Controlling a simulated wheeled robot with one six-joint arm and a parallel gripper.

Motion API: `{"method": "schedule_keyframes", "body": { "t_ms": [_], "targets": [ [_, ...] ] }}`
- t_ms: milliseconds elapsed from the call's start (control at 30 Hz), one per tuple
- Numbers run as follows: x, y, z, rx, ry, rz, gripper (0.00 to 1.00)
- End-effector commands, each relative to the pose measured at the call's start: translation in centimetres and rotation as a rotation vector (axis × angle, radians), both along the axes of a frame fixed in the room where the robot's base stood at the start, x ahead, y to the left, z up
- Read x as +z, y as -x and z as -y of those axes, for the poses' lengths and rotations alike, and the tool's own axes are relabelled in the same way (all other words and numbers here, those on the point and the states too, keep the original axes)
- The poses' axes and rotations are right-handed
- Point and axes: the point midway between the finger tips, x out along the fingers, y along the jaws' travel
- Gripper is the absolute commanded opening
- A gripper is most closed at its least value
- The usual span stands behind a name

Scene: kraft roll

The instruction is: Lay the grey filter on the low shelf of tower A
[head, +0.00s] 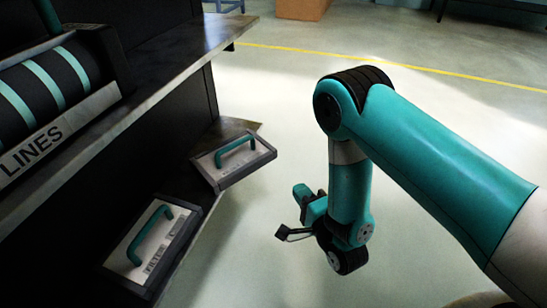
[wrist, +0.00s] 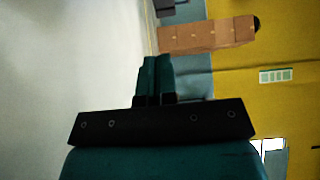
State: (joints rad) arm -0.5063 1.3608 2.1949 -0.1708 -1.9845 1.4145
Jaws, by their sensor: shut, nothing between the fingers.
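Two flat grey boxes with teal handles lie on the low shelf in the head view. The nearer box (head: 150,266) bears a printed label that seems to read FILTER. The farther box (head: 236,172) sits by the shelf's far end, and its lettering is too small to read. The low shelf (head: 205,198) is dark and mostly covered by them. My gripper (head: 302,191) hangs over open floor to the right of the farther box, apart from both. In the wrist view its teal fingers (wrist: 153,76) are together with nothing between them. No tower letter is visible.
A higher shelf (head: 165,72) juts out above the low one. It carries a black-and-teal striped unit (head: 45,82) behind a plate reading LINES (head: 40,145). Floor right of the rack is clear. A cardboard box (head: 302,8) stands far back, also in the wrist view (wrist: 205,37).

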Motion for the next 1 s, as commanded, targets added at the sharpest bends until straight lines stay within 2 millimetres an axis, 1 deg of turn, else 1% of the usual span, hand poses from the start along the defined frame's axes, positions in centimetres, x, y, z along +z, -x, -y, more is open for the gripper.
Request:
{"method": "schedule_keyframes", "body": {
  "t_ms": [33,333,367,500,633,800,1000],
  "targets": [
    [-0.3,-1.2,-0.5,-0.001,-0.006,0.01,0.0],
    [-0.4,-6.8,-3.1,-0.002,-0.006,0.012,0.0],
    [-0.4,-7.1,-3.4,-0.001,-0.006,0.008,0.0],
    [-0.2,-7.5,-5.3,0.0,-0.006,0.006,0.0],
    [-0.1,-7.8,-6.2,-0.002,-0.003,0.004,0.0],
    [0.0,-8.0,-6.8,-0.001,-0.003,0.005,0.0],
    [0.0,-8.0,-6.9,-0.001,-0.003,0.005,0.0]
  ]
}}
